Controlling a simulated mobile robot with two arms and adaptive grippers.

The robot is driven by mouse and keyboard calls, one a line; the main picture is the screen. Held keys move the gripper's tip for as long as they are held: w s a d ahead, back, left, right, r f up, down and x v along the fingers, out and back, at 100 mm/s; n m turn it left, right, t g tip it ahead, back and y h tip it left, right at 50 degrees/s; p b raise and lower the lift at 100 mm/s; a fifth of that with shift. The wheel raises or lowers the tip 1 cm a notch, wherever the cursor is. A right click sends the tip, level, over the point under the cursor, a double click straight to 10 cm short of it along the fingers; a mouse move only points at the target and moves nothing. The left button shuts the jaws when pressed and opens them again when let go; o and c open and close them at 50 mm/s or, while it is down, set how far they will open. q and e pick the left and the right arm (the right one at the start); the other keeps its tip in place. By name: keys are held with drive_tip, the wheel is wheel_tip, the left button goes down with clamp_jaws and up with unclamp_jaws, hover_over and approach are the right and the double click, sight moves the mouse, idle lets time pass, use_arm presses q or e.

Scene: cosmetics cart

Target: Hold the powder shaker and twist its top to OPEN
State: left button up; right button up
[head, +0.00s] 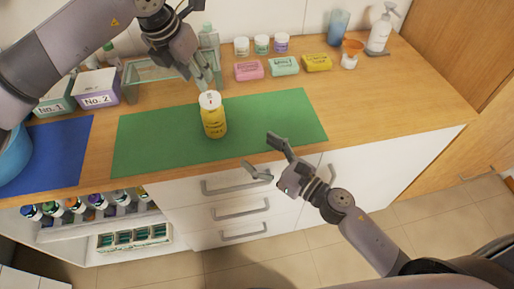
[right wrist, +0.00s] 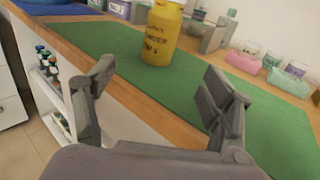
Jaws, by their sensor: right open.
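The yellow powder shaker (head: 214,122) with a white top (head: 209,99) stands upright on the green mat (head: 270,115). The shaker also shows in the right wrist view (right wrist: 162,35), with its top cut off by the frame edge. My left gripper (head: 208,82) points down just behind and above the shaker's top; I cannot tell whether it touches it or how far its fingers are apart. My right gripper (head: 258,152) is open and empty at the counter's front edge, apart from the shaker. Its spread fingers (right wrist: 158,80) frame the mat's edge in the right wrist view.
Small jars (head: 261,44), a pump bottle (head: 381,30) and labelled boxes (head: 97,88) stand further back. A blue mat (head: 60,150) lies at left. The counter's right side is clear.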

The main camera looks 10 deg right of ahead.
sight(222, 126)
drive_tip(key=x, duration=1.1)
drive_tip(key=f+x, duration=0.1)
drive_tip(key=x, duration=0.5)
drive_tip(key=shift+w, duration=0.15)
drive_tip(key=shift+c, duration=0.2)
drive_tip(key=c, duration=1.3)
